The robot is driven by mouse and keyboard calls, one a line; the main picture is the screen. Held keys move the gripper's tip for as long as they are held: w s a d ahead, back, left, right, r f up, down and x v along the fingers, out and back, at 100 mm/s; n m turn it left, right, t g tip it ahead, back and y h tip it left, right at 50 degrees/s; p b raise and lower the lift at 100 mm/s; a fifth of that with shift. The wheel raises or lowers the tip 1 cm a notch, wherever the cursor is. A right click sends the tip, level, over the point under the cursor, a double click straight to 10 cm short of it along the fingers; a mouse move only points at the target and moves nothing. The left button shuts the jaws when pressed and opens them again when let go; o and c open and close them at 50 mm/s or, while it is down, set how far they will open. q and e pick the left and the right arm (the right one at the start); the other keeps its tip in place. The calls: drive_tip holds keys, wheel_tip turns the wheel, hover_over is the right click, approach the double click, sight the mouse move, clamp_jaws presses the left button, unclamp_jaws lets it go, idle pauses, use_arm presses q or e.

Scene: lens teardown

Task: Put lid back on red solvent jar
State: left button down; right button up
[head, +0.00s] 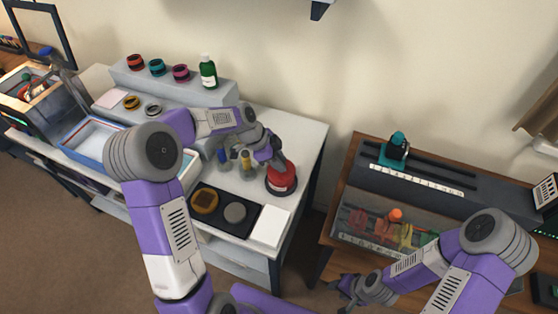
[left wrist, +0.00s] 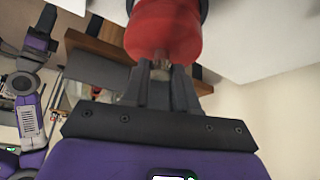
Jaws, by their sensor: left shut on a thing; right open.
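The red solvent jar (head: 281,184) stands at the right end of the white bench, with a dark band around its lower part. My left gripper (head: 277,161) is at its top. In the left wrist view, the fingers (left wrist: 160,78) are shut on the small knob of a rounded red piece (left wrist: 163,32), which looks like the lid. A dark edge shows just beyond it. I cannot tell whether the lid is fully seated or slightly above the jar. My right gripper (head: 347,290) is open and empty, low in front of the wooden cabinet.
Blue and yellow-topped bottles (head: 246,160) stand just left of the jar. A black tray (head: 220,224) with two round parts and a white pad (head: 269,227) lie in front. A green bottle (head: 208,72) and coloured rings stand on the rear shelf. A blue-rimmed tray (head: 88,140) is at left.

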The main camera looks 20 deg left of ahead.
idle(0.7)
use_arm(q)
drive_tip(key=shift+c, duration=1.6)
unclamp_jaws()
drive_tip(key=shift+r, duration=0.15)
drive_tip(key=shift+r+p, duration=1.95)
drive_tip(key=shift+r, duration=1.45)
drive_tip(key=shift+c, duration=0.2)
clamp_jaws()
